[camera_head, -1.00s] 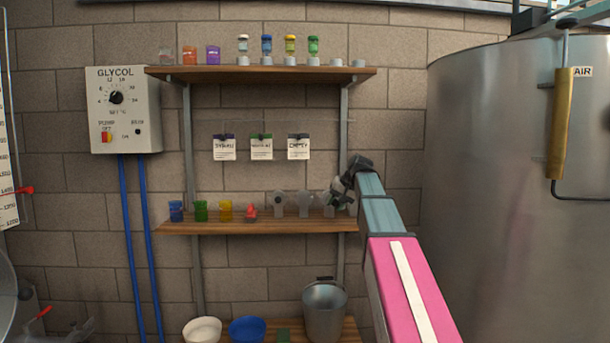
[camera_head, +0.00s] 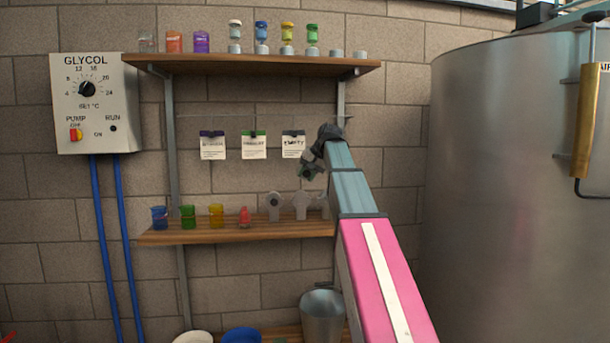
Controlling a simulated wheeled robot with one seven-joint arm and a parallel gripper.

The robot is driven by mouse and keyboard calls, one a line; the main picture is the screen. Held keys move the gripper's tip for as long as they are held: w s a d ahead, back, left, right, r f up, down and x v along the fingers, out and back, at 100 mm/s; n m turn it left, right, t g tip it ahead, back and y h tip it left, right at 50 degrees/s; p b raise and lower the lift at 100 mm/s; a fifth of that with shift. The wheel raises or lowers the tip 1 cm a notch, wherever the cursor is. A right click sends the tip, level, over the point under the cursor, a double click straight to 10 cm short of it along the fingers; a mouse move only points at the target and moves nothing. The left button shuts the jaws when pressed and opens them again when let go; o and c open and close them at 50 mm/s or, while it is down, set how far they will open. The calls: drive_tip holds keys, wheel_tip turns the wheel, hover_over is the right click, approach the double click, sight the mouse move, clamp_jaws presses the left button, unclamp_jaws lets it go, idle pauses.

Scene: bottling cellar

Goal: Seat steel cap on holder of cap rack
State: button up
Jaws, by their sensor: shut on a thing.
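My gripper (camera_head: 311,173) is in front of the wall, above the right end of the lower shelf and below the card reading EMPTY. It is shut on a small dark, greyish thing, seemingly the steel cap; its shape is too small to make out. Several grey upright holders stand on the lower shelf: one with a round front and dark centre (camera_head: 274,208), a plainer one (camera_head: 301,207) to its right, and one (camera_head: 324,207) partly hidden by my arm. I cannot tell for sure which holders form the cap rack. The gripper is above these holders, apart from them.
The lower shelf (camera_head: 240,234) also bears blue, green and yellow cups and a red piece (camera_head: 244,217). The upper shelf (camera_head: 250,66) holds small jars and grey stands. Cards (camera_head: 253,148) hang between. A big steel tank (camera_head: 500,190) fills the right; a bucket (camera_head: 322,315) stands below.

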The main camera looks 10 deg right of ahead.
drive_tip(key=shift+w+f, duration=1.3)
drive_tip(key=shift+w, duration=3.3)
wheel_tip(320, 180, down, 9)
drive_tip(key=shift+f, duration=0.45)
drive_tip(key=o, duration=1.1)
drive_tip(key=shift+c, duration=0.2)
drive_tip(key=shift+s, duration=0.1)
drive_tip(key=v, duration=1)
drive_tip(key=shift+r, duration=0.35)
